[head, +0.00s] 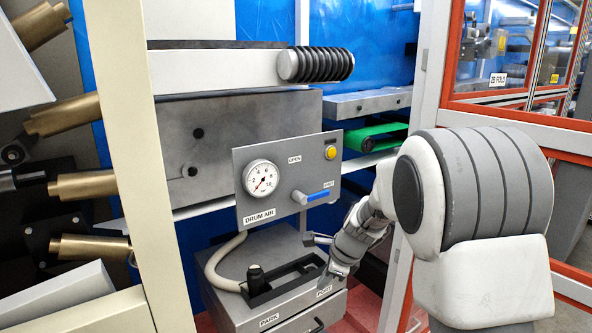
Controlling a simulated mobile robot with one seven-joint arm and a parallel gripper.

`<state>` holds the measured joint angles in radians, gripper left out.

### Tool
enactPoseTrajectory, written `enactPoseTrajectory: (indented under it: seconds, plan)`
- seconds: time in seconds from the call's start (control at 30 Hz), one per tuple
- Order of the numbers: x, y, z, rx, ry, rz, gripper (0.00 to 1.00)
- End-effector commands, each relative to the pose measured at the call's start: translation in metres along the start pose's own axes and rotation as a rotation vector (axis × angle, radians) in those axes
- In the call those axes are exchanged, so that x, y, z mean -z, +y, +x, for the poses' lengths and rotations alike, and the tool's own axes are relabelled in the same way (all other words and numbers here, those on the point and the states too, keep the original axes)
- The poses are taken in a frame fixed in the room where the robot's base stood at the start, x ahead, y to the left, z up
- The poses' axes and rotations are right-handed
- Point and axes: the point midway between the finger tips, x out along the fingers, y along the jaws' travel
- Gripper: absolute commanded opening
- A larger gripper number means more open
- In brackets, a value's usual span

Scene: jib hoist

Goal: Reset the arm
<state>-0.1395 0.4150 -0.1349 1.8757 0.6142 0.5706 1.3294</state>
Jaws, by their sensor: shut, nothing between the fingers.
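A grey panel marked DRUM AIR (259,217) carries a round white gauge (261,178), a yellow button (330,153) and a valve with a blue handle (318,196). The handle points right, towards the small label at the right; OPEN is written above. Below is a grey box (231,285) with a slot in its top, a black knob (255,278) at the slot's left end, and labels PARK and one that looks like POST. My gripper (326,284) is shut and empty, pointing down by the slot's right end. Its fingertips are small and dark; whether they touch the box is unclear.
A white bar with a black ribbed grip (318,65) runs above the panel. A cream post (135,150) stands at left beside several brass cylinders (84,185). A pale hose (208,268) loops into the box. A red-framed glass enclosure (510,80) is at right.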

Motion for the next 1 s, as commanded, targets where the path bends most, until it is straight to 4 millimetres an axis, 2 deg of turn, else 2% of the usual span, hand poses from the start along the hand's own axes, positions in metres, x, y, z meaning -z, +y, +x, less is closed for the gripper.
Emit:
enactPoseTrajectory:
  seconds: [0.03,0.2,0.5,0.8,1.0]
  plan:
    - [-0.004,0.005,-0.023,0.009,-0.005,-0.077,0.00]
    - [-0.007,0.029,-0.083,0.024,0.001,-0.367,0.00]
    - [0.001,0.087,-0.172,0.042,0.056,-0.878,0.00]
    - [0.025,0.155,-0.233,0.024,0.176,-1.377,0.00]
    - [0.046,0.197,-0.257,-0.023,0.274,-1.659,0.00]
